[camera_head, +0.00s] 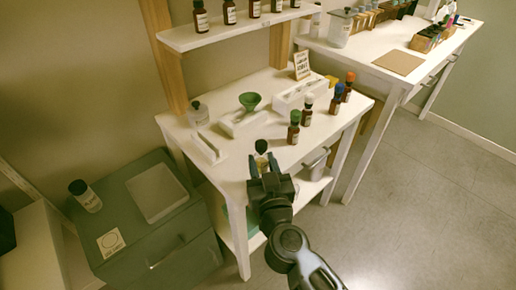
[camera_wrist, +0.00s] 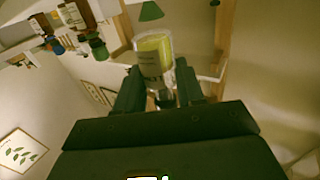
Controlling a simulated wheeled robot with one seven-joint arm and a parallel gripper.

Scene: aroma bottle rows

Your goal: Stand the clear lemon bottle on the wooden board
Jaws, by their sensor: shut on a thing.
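My gripper (camera_head: 264,172) is shut on a small clear bottle (camera_head: 261,158) with a black cap, at the front edge of the near white table. In the wrist view, the clear bottle (camera_wrist: 153,58) holds yellow liquid and has a pale label too blurred to read. It sits between the fingers of my gripper (camera_wrist: 158,88). The wooden board (camera_head: 398,62) lies flat on the farther white table at the upper right, well away from my gripper, and its top looks bare.
A green funnel (camera_head: 249,101) and white trays are behind. A dark box rack (camera_head: 430,38) stands beside the board. Grey floor (camera_head: 420,190) is open at right.

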